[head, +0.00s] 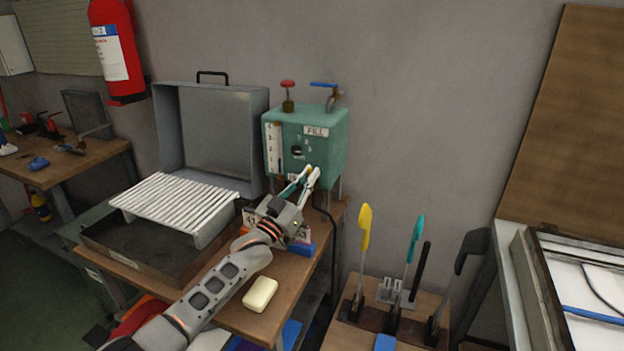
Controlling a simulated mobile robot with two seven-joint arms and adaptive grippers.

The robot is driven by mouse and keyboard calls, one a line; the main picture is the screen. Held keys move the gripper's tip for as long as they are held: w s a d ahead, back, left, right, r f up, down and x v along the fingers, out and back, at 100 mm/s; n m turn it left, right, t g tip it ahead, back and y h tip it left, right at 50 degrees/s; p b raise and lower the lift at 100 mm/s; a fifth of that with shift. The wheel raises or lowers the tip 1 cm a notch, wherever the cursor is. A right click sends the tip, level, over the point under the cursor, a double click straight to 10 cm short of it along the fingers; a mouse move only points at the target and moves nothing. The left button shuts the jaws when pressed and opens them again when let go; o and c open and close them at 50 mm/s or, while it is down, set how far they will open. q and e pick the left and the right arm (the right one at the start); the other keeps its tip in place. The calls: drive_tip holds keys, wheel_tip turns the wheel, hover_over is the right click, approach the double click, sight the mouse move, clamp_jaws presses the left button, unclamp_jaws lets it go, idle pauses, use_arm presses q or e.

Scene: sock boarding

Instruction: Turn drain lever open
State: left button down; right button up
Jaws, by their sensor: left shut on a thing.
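A green tank (300,145) marked FILL stands on legs at the back of the wooden table. It has a level scale on its left front edge, a red-topped valve (288,90) and a blue-handled tap (328,90) on top. My left gripper (305,177) reaches up to the tank's lower front and is shut on a small part there, which I take to be the drain lever. The fingers hide most of the lever, so its angle cannot be told. My right gripper is not in view.
A grey open-lidded case (213,130) with a white slatted rack (175,205) stands left of the tank. A pale soap-like block (260,294) lies near the table's front edge. Yellow (364,228) and teal (416,238) utensils stand upright at right. A blue block (300,249) lies near my wrist.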

use_arm(q)
drive_tip(key=shift+a+n, duration=0.15)
drive_tip(key=shift+n, duration=0.35)
drive_tip(key=c, duration=2.1)
unclamp_jaws()
drive_tip(key=shift+c, duration=0.2)
drive_tip(key=s+a+f, duration=0.1)
drive_tip(key=s+a, duration=0.6)
drive_tip(key=s, duration=0.6)
drive_tip(key=shift+a+f, duration=0.1)
drive_tip(key=shift+f, duration=0.05)
